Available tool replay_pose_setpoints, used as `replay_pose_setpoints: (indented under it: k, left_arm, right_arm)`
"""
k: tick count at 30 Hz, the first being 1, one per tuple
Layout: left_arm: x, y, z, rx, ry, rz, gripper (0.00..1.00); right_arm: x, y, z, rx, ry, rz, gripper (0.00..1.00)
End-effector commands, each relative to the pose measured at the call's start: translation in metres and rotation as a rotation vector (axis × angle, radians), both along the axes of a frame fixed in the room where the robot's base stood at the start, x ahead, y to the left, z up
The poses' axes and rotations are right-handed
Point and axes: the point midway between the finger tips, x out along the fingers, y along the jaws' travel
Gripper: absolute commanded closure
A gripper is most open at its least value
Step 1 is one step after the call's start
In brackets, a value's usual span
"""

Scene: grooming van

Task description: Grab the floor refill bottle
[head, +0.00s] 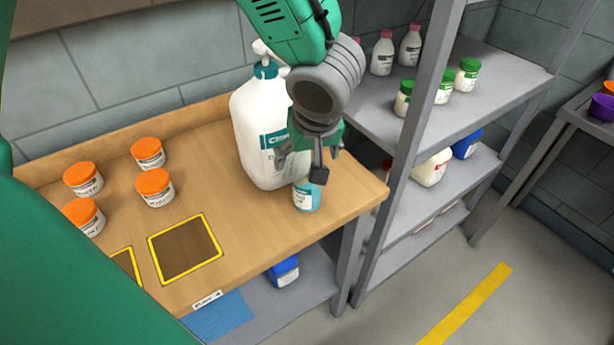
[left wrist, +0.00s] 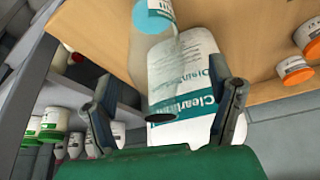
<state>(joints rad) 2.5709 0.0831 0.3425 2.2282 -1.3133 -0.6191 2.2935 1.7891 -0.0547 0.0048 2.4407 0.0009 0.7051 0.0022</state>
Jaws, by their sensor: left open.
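No label that I can read says floor refill, so I cannot tell which bottle it is. A large white pump bottle (head: 258,135) with a teal label stands upright at the bench's back right; it also fills the middle of the left wrist view (left wrist: 185,75). A small bottle with a light blue band (head: 306,199) stands in front of it, its upper part hidden by my gripper. The blue band also shows in the left wrist view (left wrist: 153,17). My left gripper (head: 312,168) is open above the small bottle, beside the pump bottle. My right gripper is not in view.
Several orange-lidded jars (head: 155,187) stand on the wooden bench (head: 255,240) near yellow-framed squares (head: 186,248). A blue container (head: 284,271) sits on the shelf below. A grey rack (head: 370,210) at the right holds green-lidded jars (head: 467,75), white bottles and another blue container (head: 467,143).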

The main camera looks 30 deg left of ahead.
Motion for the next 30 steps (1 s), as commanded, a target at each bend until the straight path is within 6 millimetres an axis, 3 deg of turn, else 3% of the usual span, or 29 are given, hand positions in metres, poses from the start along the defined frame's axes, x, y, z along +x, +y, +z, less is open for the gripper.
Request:
replay_pose_setpoints:
  k: [7, 16, 17, 21, 23, 24, 30]
  left_arm:
    - [0.01, 0.008, -0.031, 0.001, 0.003, 0.001, 0.24]
    - [0.011, 0.011, -0.036, 0.001, -0.001, 0.001, 0.24]
    - [0.011, 0.011, -0.036, 0.001, -0.001, 0.001, 0.31]
    - [0.011, 0.011, -0.036, 0.0, 0.0, 0.001, 0.77]
    - [0.011, 0.011, -0.036, 0.0, 0.0, 0.001, 0.77]
    - [0.011, 0.011, -0.036, 0.0, 0.0, 0.001, 0.82]
    - [0.011, 0.011, -0.036, 0.001, 0.001, 0.001, 0.82]
  right_arm:
    - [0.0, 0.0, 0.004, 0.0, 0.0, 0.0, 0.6]
    - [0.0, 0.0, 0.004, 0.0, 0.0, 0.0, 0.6]
    - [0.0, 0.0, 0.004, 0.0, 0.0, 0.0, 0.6]
    - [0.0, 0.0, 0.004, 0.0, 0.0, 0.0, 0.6]
    - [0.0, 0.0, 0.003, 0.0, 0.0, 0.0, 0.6]
    - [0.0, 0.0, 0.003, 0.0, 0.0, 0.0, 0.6]
    - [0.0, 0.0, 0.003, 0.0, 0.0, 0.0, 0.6]
